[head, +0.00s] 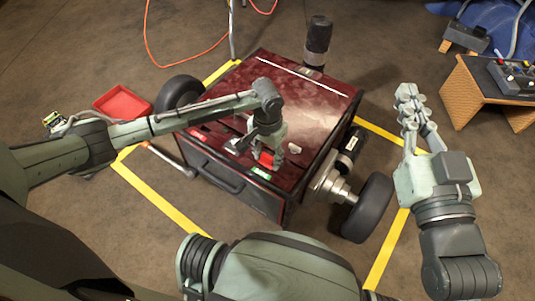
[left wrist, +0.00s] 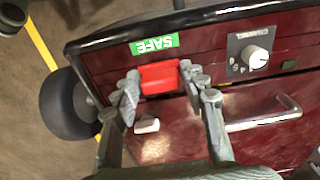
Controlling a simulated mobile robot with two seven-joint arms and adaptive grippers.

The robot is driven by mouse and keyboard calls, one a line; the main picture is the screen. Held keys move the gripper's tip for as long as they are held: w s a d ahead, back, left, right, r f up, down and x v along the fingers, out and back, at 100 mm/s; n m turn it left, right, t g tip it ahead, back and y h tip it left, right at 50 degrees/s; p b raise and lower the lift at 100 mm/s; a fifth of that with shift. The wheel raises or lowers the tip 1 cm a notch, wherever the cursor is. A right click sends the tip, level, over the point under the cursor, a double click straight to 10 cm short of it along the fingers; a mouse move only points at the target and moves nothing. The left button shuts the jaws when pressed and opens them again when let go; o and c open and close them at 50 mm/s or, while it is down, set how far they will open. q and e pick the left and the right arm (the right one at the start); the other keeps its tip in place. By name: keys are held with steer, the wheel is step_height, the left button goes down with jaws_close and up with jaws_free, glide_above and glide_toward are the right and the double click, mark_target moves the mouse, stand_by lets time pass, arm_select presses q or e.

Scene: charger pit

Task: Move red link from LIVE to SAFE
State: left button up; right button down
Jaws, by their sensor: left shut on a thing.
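The red link (left wrist: 160,77) sits between the fingertips of my left gripper (left wrist: 161,88), which is shut on it. In the left wrist view the link is right beside the green SAFE label (left wrist: 155,45); I cannot tell whether it is seated or held just above the panel. In the head view the link (head: 266,159) shows under my left gripper (head: 280,155), near the SAFE label (head: 262,173). A small red label (head: 198,135) lies further left on the lid; its text is unreadable. My right gripper (head: 408,93) is off to the right, away from the machine, its opening unclear.
The dark red wheeled machine (head: 315,110) stands inside a yellow floor outline (head: 160,203). A knob (left wrist: 255,57) and a metal handle (left wrist: 265,118) are on its top. A red tray (head: 122,104) lies left, and a wooden stand (head: 480,85) with a control box is right.

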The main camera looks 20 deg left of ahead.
arm_select(q)
steer(key=shift+f, duration=0.7)
steer(key=o, duration=1.2)
step_height(320, 180, up, 12)
steer(key=shift+r, duration=0.1)
